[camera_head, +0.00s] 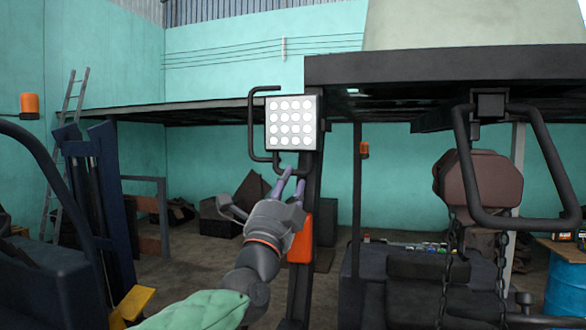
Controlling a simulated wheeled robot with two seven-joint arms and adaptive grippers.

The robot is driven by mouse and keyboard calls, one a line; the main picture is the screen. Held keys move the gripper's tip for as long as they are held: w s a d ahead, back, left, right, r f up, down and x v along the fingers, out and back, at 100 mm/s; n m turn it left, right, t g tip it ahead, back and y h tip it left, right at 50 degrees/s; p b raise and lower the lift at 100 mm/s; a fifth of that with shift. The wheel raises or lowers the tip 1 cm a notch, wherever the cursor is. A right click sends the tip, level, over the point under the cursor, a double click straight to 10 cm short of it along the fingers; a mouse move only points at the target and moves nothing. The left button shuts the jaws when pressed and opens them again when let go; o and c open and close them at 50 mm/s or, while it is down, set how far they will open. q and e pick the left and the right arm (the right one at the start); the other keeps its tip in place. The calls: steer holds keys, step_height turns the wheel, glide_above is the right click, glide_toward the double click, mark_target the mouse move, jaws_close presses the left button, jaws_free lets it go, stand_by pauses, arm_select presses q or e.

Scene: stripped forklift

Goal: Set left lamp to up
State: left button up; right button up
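The left lamp (293,123) is a square panel of several round white lights in a dark frame. It sits on a black tubular bracket beside the dark upright post, and its lit face is toward me, close to upright. My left gripper (258,190) is below the lamp with its fingers spread and nothing between them. Its right-hand fingers point up and end just under the lamp's lower edge in the picture. I cannot tell whether they touch the lamp or bracket. My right gripper is out of view.
The dark post (305,200) stands behind my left gripper, with an orange part (301,240) on it. A dark overhead beam (440,65) spans the upper right. A blue barrel (566,285) stands lower right.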

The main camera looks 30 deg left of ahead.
mark_target(292, 174)
arm_select(q)
steer(key=p+x, duration=0.1)
steer(key=x, duration=0.1)
steer(key=shift+w+r, duration=0.25)
steer(key=shift+r, duration=0.1)
steer(key=shift+w+a, duration=0.15)
steer(key=shift+w, duration=0.1)
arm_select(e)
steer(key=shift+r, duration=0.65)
arm_select(q)
jaws_close()
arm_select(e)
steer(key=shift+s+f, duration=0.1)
